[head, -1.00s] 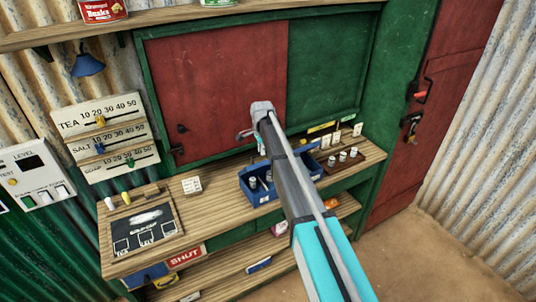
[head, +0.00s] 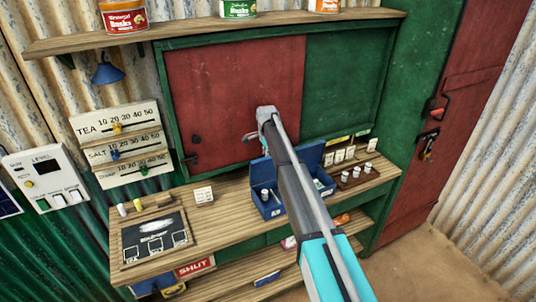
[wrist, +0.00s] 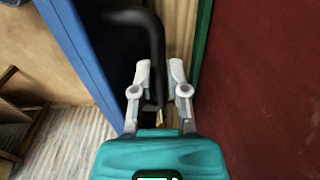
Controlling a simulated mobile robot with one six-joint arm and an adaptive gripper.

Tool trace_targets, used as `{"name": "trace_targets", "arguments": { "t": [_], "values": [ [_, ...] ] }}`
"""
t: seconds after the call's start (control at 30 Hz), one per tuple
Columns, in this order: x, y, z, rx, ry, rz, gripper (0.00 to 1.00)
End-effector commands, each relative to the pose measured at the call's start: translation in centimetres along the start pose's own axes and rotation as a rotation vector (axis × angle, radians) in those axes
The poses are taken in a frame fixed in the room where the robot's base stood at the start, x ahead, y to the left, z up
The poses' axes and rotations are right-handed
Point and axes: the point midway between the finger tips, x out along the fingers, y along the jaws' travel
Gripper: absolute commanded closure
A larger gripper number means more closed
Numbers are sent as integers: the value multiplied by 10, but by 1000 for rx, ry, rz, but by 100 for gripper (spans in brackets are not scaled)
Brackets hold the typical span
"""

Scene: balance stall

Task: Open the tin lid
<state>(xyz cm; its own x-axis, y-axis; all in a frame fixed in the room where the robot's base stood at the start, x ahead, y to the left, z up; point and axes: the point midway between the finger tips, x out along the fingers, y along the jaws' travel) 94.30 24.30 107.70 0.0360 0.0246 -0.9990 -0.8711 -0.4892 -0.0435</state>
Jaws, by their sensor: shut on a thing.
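The blue tin (head: 270,207) stands on the wooden counter, with small containers inside. Its blue lid (head: 312,156) is raised at the back, partly behind my arm. In the wrist view a blue panel (wrist: 80,62), seemingly the lid, stands on the left. A black bent handle (wrist: 155,40) reaches from near that panel down between my fingers. My gripper (wrist: 160,90) is shut on this handle. In the head view my arm crosses in front of the tin, and I cannot make out the fingertips clearly.
A red sliding panel (head: 230,85) and a green one (head: 345,85) are close behind the counter. A chalkboard (head: 155,238) lies on the counter's left. A rack of small weights (head: 357,177) is right of the tin. Tins stand on the shelf above.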

Motion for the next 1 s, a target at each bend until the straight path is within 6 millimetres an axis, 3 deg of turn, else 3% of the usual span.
{"name": "trace_targets", "arguments": {
  "t": [0.03,0.27,0.3,0.4,1.0],
  "values": [
    [-1,-14,-3,-1,5,-25,100],
    [-2,-15,-4,-1,5,-25,100],
    [-2,-15,-4,-1,5,-25,67],
    [-2,-14,-4,0,6,-24,49],
    [-1,-8,-4,1,5,-21,49]
  ]
}}
